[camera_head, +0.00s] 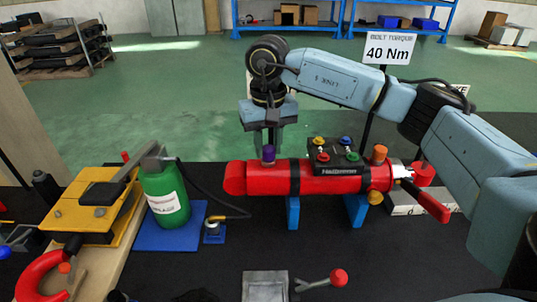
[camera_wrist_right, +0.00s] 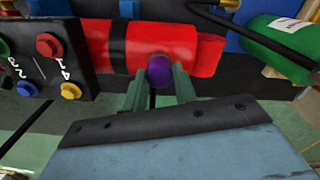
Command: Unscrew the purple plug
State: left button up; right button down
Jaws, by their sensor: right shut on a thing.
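The purple plug (camera_head: 268,153) stands upright on top of the red cylinder (camera_head: 335,181), left of its black band. In the right wrist view the purple plug (camera_wrist_right: 160,71) shows as a round head between the green-grey fingers. My right gripper (camera_head: 270,146) reaches down from above and behind the cylinder. In the right wrist view its fingertips (camera_wrist_right: 158,78) are on both sides of the plug, shut on it. The plug's lower part is hidden in the wrist view. My left gripper is not in view.
A black block with coloured knobs (camera_head: 338,157) sits on the cylinder beside the plug. A green bottle (camera_head: 168,197) and a yellow press (camera_head: 90,208) stand at left. A red-knobbed lever (camera_head: 338,278) is in front. Blue supports (camera_head: 355,210) carry the cylinder.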

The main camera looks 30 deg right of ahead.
jog(key=n, duration=0.3)
jog(key=shift+d+b, duration=0.3)
jog(key=shift+d+n, duration=0.15)
jog(key=shift+n, duration=0.15)
jog(key=shift+f, duration=0.1)
jog(key=c, duration=1.5)
grip_release()
jog(key=shift+d, duration=0.1)
jog(key=o, duration=0.5)
jog(key=shift+s+d+f, duration=0.1)
jog(key=shift+d+f, duration=0.05)
jog(key=shift+c, duration=0.2)
jog(key=shift+f, duration=0.1)
jog(key=shift+c, duration=0.7)
